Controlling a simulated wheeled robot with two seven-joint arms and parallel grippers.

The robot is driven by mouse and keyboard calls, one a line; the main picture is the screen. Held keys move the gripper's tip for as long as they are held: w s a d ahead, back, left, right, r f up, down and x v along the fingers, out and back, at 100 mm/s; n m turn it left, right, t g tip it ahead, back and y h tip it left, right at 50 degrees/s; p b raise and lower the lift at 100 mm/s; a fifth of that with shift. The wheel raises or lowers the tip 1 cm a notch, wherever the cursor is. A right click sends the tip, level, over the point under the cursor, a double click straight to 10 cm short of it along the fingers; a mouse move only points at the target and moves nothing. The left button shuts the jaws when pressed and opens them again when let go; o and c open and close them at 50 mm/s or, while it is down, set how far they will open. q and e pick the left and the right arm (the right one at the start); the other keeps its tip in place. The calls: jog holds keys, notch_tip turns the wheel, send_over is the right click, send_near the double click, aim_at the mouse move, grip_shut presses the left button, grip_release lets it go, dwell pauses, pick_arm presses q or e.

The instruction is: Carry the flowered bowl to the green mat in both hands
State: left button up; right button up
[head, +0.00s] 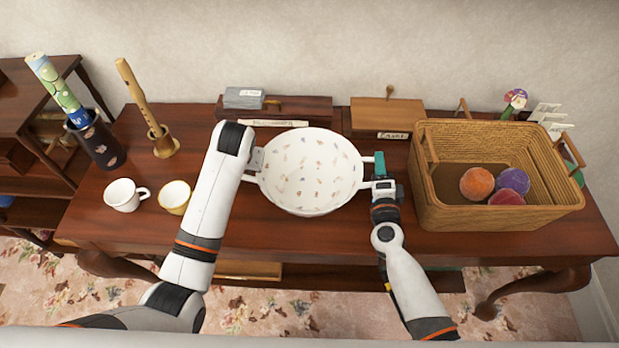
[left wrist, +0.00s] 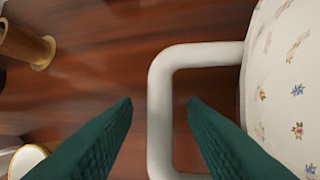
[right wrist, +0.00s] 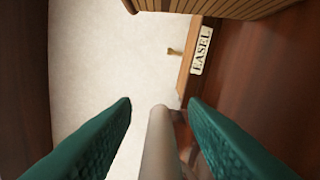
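The flowered bowl (head: 310,172) is white with small flower prints and a loop handle on each side. It appears to stand on the wooden table. My left gripper (left wrist: 160,108) is open, with the bowl's left handle (left wrist: 160,95) between its fingers; my arm mostly hides this gripper in the head view. My right gripper (head: 379,168) is at the bowl's right handle. In the right wrist view its fingers are apart, with the pale handle bar (right wrist: 160,145) between them and gaps showing on both sides. I cannot make out a green mat.
A wicker basket (head: 490,222) with several yarn balls stands right of my right gripper. A white mug (head: 122,196) and yellowish cup (head: 174,197) stand left of my left arm. Wooden boxes (head: 386,116) line the back. A small green patch (head: 577,178) shows behind the basket.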

pick_arm(q)
grip_shut()
pick_arm(e)
grip_shut()
dwell(1.1)
pick_arm(q)
jog(key=shift+r, duration=0.3)
pick_arm(e)
jog(key=shift+r, duration=0.2)
